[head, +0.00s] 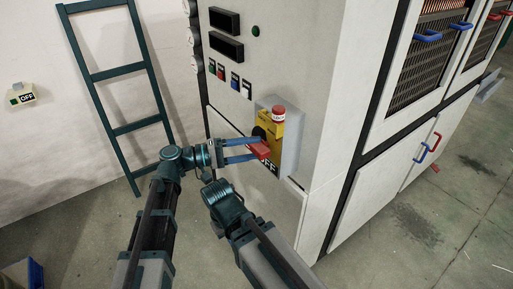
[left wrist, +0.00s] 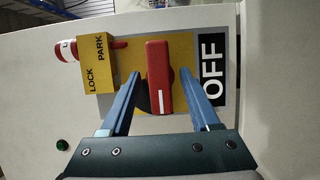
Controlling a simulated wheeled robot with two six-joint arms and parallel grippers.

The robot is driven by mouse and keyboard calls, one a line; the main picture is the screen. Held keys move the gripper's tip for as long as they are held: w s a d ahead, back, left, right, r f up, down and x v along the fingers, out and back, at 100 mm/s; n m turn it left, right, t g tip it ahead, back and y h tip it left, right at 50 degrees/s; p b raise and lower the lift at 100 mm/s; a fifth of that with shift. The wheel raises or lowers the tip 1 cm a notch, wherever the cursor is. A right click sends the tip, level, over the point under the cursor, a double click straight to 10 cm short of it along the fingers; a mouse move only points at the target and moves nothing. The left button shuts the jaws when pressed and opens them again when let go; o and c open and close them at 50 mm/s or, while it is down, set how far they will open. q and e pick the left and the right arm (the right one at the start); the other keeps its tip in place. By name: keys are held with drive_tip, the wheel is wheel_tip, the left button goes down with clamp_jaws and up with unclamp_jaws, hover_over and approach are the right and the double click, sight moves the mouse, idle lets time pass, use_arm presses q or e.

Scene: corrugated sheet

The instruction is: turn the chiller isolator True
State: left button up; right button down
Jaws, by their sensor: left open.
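The isolator's red handle (head: 263,148) stands out from a yellow plate on the grey cabinet front. In the left wrist view the handle (left wrist: 158,75) has a white mark at its lower end, beside a black OFF label (left wrist: 210,68). My left gripper (head: 240,151) is open at the handle. Its blue fingers (left wrist: 160,103) lie on either side of it, with visible gaps. A yellow block marked LOCK PARK (left wrist: 98,65) is beside the handle, with a red-and-white lock (left wrist: 68,50) at it.
Dark displays (head: 225,20) and small switches sit above the isolator. Cabinet doors with blue and red handles (head: 428,37) are at right. The floor at right is mostly open.

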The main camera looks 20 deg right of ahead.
use_arm(q)
drive_tip(key=shift+d, duration=0.9)
clamp_jaws()
